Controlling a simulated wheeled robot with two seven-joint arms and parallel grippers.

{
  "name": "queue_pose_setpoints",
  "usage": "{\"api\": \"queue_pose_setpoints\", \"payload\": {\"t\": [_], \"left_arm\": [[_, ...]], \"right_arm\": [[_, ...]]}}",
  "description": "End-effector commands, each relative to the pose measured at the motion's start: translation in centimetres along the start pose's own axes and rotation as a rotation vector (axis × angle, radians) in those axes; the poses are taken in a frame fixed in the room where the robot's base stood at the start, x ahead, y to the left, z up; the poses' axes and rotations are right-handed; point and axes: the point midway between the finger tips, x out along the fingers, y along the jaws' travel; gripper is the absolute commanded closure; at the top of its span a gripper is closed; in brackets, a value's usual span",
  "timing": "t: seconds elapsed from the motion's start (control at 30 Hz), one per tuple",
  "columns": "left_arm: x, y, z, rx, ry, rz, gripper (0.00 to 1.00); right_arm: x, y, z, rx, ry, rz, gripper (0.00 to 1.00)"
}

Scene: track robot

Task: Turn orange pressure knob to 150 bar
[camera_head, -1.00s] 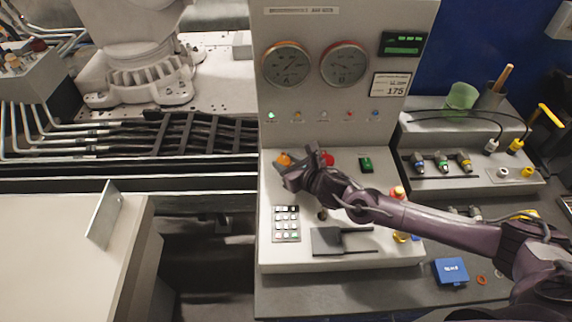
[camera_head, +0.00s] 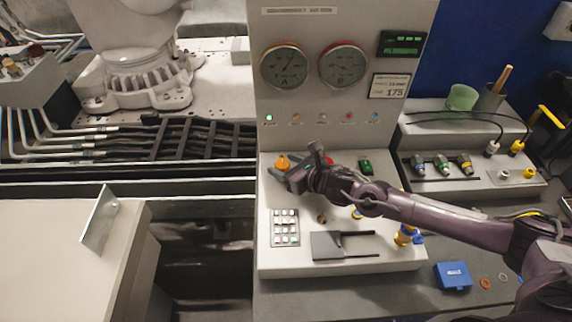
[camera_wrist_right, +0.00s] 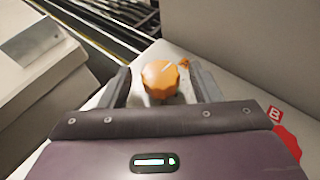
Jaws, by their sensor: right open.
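The orange knob (camera_head: 282,162) stands on the sloped panel below the left gauge. It also shows in the right wrist view (camera_wrist_right: 160,80), between my two finger tips with a gap on either side. My right gripper (camera_head: 279,173) is open beside the knob, on its near side in the head view. The left pressure gauge (camera_head: 284,67) and right pressure gauge (camera_head: 343,66) are on the upright panel; their readings are too small to tell. My left gripper is not in view.
A red knob (camera_head: 328,160) is partly hidden behind my right gripper; a red B label (camera_wrist_right: 275,114) shows near it. A sign (camera_head: 390,86) reads 175.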

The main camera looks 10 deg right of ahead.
Motion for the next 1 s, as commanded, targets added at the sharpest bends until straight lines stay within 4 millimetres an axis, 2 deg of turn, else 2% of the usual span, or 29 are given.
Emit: {"api": "queue_pose_setpoints", "payload": {"t": [0.17,0.5,0.7,1.0], "left_arm": [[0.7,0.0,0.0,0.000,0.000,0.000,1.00],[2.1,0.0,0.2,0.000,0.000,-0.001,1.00],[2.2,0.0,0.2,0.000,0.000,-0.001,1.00],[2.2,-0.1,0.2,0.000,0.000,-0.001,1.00]], "right_arm": [[-1.8,-0.2,-0.3,-0.002,0.001,-0.002,0.43],[-6.7,-0.1,-0.3,-0.001,0.002,-0.001,0.43],[-7.7,-0.1,0.0,-0.001,0.000,-0.001,0.43],[-7.7,0.0,0.0,0.000,0.000,-0.001,0.43]]}}
